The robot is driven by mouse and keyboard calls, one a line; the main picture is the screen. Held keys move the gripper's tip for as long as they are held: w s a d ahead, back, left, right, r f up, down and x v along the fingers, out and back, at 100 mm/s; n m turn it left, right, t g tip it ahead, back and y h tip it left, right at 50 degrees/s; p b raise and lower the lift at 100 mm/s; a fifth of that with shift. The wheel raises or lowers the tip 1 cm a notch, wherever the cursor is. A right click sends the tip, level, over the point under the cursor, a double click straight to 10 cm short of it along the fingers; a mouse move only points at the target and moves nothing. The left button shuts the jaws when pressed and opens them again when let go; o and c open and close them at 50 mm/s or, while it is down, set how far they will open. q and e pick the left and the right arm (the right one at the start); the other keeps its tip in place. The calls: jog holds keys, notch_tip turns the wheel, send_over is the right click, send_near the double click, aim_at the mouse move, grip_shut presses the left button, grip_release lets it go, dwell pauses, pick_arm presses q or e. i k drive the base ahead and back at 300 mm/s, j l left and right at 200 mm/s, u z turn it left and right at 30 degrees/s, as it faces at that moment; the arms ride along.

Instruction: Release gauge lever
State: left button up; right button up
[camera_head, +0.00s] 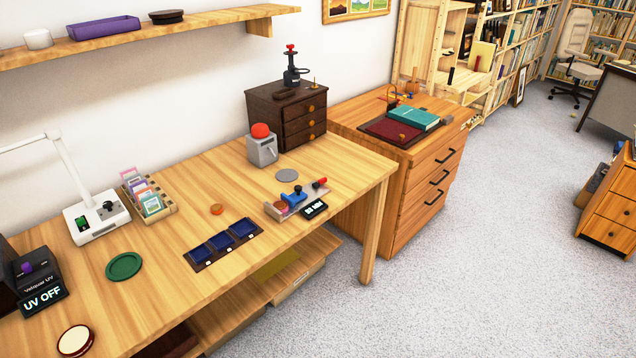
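A small gauge (292,200) stands near the front right edge of the wooden table. It has a blue body part, a reddish round piece at its left end and a red-tipped lever (319,184) at its right end. A black display (314,209) with pale characters sits in front of it; the characters are too small to read surely. I cannot tell whether the lever is pressed or whether anything is clamped in the gauge. Neither of my grippers is in view.
On the table (180,290), a dark blue compartment tray (222,243) lies left of the gauge, and a grey disc (287,175) lies behind it. A grey box with a red dome (261,145) and a dark drawer chest (287,115) stand further back. The table's front middle is bare.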

aim_at(315, 185)
jog(key=i+l+u, duration=0.1)
jog(key=l+u, duration=1.25)
jog(key=j, duration=0.1)
